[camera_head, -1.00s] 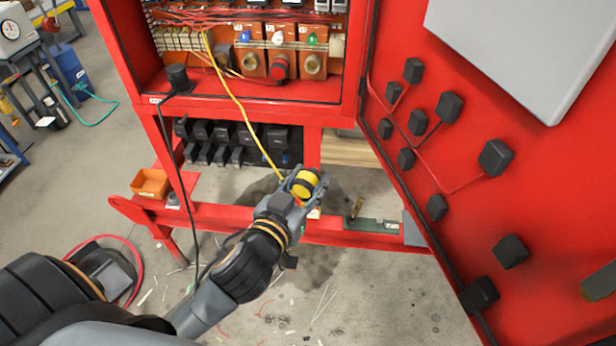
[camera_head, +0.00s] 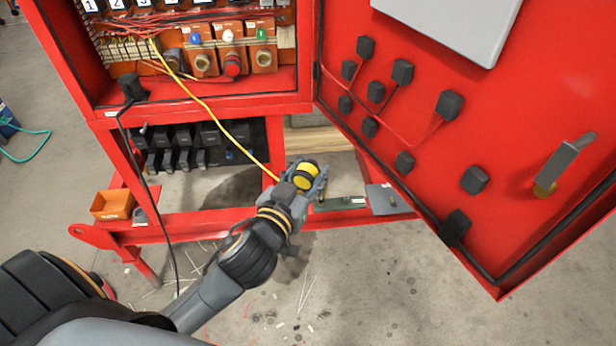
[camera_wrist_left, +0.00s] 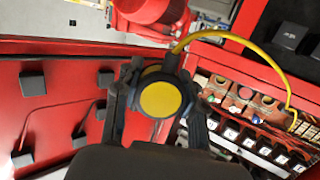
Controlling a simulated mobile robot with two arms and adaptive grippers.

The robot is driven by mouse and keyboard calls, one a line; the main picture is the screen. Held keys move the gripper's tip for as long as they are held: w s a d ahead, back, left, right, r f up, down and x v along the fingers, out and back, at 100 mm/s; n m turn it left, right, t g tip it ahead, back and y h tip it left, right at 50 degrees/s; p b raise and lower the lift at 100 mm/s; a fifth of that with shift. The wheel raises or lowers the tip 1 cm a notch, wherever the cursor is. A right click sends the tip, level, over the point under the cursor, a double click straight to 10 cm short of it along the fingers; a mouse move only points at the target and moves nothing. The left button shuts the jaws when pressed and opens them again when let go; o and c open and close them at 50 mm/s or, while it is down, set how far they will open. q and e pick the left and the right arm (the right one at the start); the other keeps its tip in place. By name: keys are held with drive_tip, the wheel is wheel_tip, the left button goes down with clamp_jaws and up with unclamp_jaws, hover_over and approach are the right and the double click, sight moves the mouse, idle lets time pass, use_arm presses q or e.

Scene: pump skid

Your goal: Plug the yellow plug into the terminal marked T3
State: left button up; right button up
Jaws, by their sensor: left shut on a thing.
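The yellow plug (camera_head: 306,176) is round with a black band and trails a yellow cable (camera_head: 207,107) up into the red cabinet. My left gripper (camera_head: 308,183) is shut on the plug and holds it in front of the lower frame, below the cabinet opening. In the left wrist view the plug (camera_wrist_left: 161,98) sits between the two fingers of the gripper (camera_wrist_left: 158,92). Orange terminal blocks (camera_head: 232,58) with blue, white and green tops stand in the cabinet; any T3 mark is too small to read. My right gripper is not in view.
The red door (camera_head: 440,130) stands open on the right, with several black blocks and a handle (camera_head: 566,162). An orange bin (camera_head: 112,204) stands on the lower frame at left. Black units (camera_head: 190,146) fill the shelf under the cabinet.

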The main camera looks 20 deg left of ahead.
use_arm(q)
drive_tip(key=w+a+r+n+g+y+p, duration=0.15)
drive_tip(key=w+a+r+y, duration=0.35)
drive_tip(key=w+a, duration=0.55)
drive_tip(key=w+a+r+n+g+y+p, duration=0.1)
drive_tip(key=w+a+r+g+y+p, duration=0.2)
drive_tip(key=w+a+r, duration=0.65)
drive_tip(key=shift+t+y, duration=0.4)
drive_tip(key=shift+t, duration=0.15)
drive_tip(key=f+b, duration=0.1)
drive_tip(key=f, duration=0.1)
drive_tip(key=a+f+b, duration=0.1)
drive_tip(key=f, duration=0.5)
drive_tip(key=shift+w+a+b, duration=0.2)
drive_tip(key=shift+a+b, duration=0.1)
drive_tip(key=shift+b, duration=0.1)
drive_tip(key=shift+f, duration=0.55)
drive_tip(key=shift+r+b+x, duration=0.2)
drive_tip(key=shift+b+x, duration=0.2)
drive_tip(key=shift+x, duration=0.8)
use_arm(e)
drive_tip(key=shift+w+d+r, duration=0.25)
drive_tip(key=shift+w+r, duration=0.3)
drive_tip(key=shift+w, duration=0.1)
use_arm(q)
drive_tip(key=shift+d+r, duration=0.15)
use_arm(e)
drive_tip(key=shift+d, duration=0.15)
